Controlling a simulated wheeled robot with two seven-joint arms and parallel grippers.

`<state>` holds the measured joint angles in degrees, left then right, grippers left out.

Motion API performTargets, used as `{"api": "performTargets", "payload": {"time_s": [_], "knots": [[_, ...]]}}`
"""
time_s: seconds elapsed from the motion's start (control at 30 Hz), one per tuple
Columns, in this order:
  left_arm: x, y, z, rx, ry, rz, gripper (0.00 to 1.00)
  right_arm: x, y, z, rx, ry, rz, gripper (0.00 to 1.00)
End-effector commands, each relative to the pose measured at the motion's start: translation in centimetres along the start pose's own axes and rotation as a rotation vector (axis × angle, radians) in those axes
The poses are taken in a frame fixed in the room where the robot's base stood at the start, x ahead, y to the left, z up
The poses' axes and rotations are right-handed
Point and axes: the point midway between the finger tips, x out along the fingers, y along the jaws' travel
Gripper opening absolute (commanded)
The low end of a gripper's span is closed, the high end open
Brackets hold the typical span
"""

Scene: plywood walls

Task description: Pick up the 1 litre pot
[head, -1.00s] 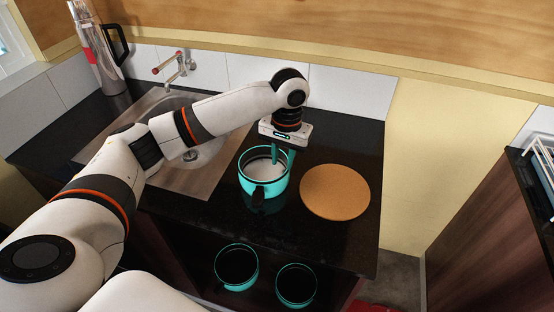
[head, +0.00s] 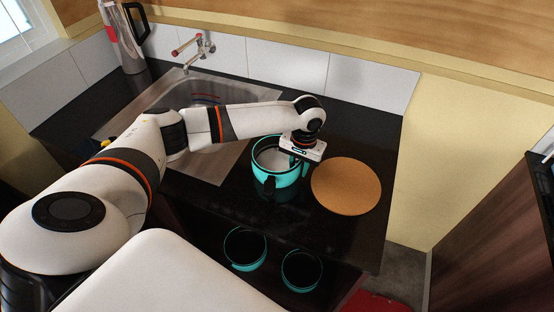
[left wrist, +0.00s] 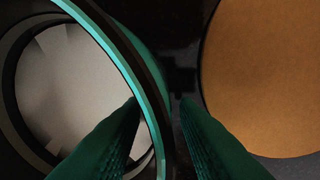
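A teal pot (head: 266,172) with a black handle stands upright on the black counter, its open top showing a pale inner bottom. No size marking is legible. My left gripper (head: 295,163) is low at the pot's right rim. In the left wrist view, my left gripper (left wrist: 160,101) is open, with one dark green finger over the inside of the pot and the other outside. The rim (left wrist: 139,86) runs between them. Whether either finger touches the wall cannot be told. My right gripper is not in view.
A round cork mat (head: 346,186) lies just right of the pot. Two more teal pots (head: 245,266) (head: 318,276) sit lower, below the counter's front edge. A sink (head: 224,164) with a tap is to the left, and a flask (head: 124,45) stands behind it.

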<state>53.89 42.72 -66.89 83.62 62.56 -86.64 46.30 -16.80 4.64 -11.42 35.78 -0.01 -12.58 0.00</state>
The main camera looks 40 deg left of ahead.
Motion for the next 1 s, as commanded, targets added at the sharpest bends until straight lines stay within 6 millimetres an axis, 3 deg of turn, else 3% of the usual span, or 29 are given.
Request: {"api": "performTargets", "payload": {"time_s": [0.13,0.37,0.57,1.0], "knots": [[1.36,0.03,-0.07,0.0,0.001,0.001,0.28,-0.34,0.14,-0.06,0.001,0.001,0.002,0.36],[1.56,0.03,-0.04,0.0,-0.001,0.0,0.28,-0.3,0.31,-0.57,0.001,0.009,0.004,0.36],[1.53,0.03,-0.05,0.0,0.0,0.0,0.0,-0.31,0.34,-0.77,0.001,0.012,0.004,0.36],[1.5,0.07,-0.03,0.0,-0.001,0.001,0.0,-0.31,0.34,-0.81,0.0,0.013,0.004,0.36]]}}
